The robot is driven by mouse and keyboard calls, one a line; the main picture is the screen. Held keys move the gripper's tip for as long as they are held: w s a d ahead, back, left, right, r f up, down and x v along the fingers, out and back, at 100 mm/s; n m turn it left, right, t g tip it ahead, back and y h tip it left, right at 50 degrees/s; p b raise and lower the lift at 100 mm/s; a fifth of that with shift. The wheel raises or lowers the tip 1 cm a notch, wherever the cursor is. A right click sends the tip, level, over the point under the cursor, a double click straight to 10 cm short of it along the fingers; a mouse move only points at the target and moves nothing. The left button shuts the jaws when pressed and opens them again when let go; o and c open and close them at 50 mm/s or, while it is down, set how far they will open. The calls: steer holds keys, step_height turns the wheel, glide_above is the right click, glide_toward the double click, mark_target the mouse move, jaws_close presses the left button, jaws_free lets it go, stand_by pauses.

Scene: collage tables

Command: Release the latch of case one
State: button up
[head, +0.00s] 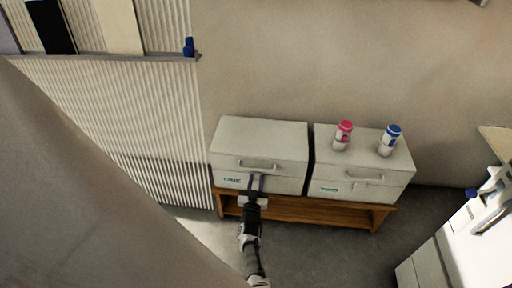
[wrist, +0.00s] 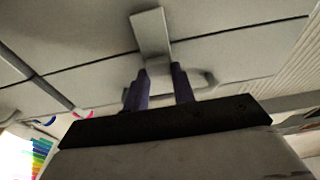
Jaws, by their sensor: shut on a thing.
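Case one (head: 285,140) is a pale box marked "ONE" on a low wooden bench, with its lid down and a bar handle (head: 258,165) on its front. My gripper (head: 257,178) reaches its front just below the handle. In the wrist view the two dark fingers (wrist: 162,70) stand a little apart, with the end of a pale latch tab (wrist: 150,32) between their tips. The gripper is shut on this latch. The fingers hide much of the latch in the head view.
Case two (head: 325,165) stands close on the right, with a pink-capped bottle (head: 343,135) and a blue-capped bottle (head: 390,140) on its lid. The wooden bench (head: 300,208) is underneath. A white unit (head: 440,255) stands at the lower right; grey floor is clear in front.

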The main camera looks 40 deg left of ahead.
steer(key=o, duration=1)
steer(key=shift+r, duration=0.1)
steer(key=p, duration=0.2)
steer(key=r+g+h+p, duration=0.1)
steer(key=p, duration=0.1)
steer(key=shift+w+a+r+p, duration=0.1)
steer(key=shift+w+a+p, duration=0.15)
steer(key=shift+w+p, duration=0.15)
steer(key=p+v, duration=0.7)
steer(key=v, duration=0.6)
steer(key=a+r+y, duration=0.2)
steer(key=a+r, duration=0.2)
steer(key=r, duration=0.8)
steer(key=w+a+r+n+t+y+b, duration=0.1)
steer(key=a+r+y, duration=0.2)
steer(key=r, duration=0.9)
steer(key=a+r+y+b, duration=0.1)
steer(key=a+r+y, duration=0.2)
steer(key=a+r, duration=0.4)
steer(key=shift+w+a+r+t, duration=0.25)
steer(key=shift+w+r+t, duration=0.1)
steer(key=shift+r, duration=2.15)
